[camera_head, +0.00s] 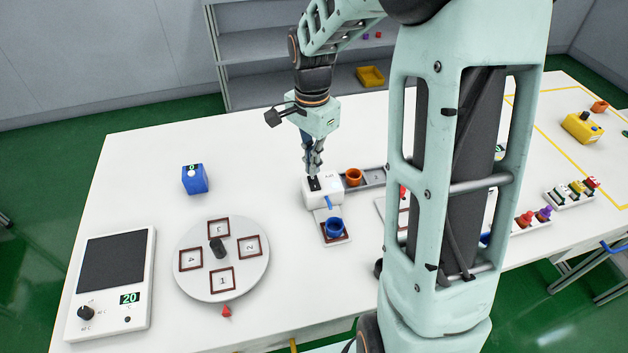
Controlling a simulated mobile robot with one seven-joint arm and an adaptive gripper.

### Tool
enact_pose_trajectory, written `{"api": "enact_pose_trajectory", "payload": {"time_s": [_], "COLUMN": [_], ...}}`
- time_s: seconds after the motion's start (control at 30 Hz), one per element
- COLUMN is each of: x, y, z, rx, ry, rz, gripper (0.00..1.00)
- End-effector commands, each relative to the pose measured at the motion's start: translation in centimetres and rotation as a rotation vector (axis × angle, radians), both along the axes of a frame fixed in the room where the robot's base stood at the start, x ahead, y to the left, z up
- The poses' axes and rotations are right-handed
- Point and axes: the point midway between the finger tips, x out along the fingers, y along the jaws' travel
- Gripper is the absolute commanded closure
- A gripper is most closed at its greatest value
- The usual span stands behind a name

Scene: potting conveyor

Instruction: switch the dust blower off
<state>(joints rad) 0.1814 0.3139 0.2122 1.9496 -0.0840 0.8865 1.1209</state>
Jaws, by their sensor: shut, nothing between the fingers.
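A white box-shaped device (323,196), which looks like the dust blower, stands near the middle of the white table. It has a black switch panel on top and a small blue part on its front. My gripper (312,172) is shut and points down right over the black panel. Its fingertips are at or just above the panel; I cannot tell whether they touch. The fingertips partly cover the panel, and the switch position is too small to read.
A blue cup (335,227) sits on a marked square before the device. An orange cup (353,177) stands behind it on a grey track (375,178). A round numbered turntable (190,277), a blue box (194,180) and a hotplate-like unit (142,299) are left. My arm hides the table's middle right.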

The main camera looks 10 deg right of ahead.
Motion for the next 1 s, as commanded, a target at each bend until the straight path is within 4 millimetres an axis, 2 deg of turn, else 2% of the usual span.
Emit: {"api": "enact_pose_trajectory", "payload": {"time_s": [1.0], "x": [0.0], "y": [0.0], "z": [-1.1], "rx": [0.000], "ry": [0.000], "rz": [0.000], "gripper": [1.00]}}
